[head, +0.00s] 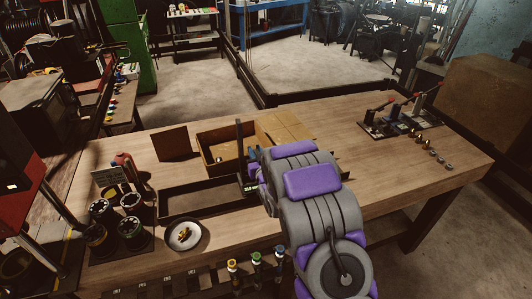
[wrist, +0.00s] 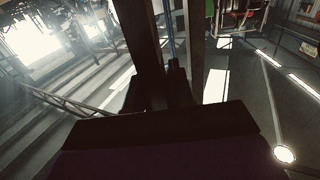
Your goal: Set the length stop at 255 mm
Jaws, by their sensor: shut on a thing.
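The length stop (head: 239,143) appears as a dark upright post at the right end of a long dark trough (head: 196,202) on the bench. A small green-lit patch, too small to read, shows low beside it. My gripper (head: 256,172) is at this post, shut on it, with my purple and grey arm hiding much of the contact from the right. In the wrist view, a dark upright bar (wrist: 146,45) stands close in front of the lens, and the grip itself is too dark to make out. No millimetre reading is legible.
An open cardboard box (head: 215,165) stands behind the trough. Black cylinders (head: 130,227) and a white dish (head: 183,235) are at left front. Levered tools (head: 395,118) and small fittings (head: 430,152) lie at the right. The bench between my arm and those tools is clear.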

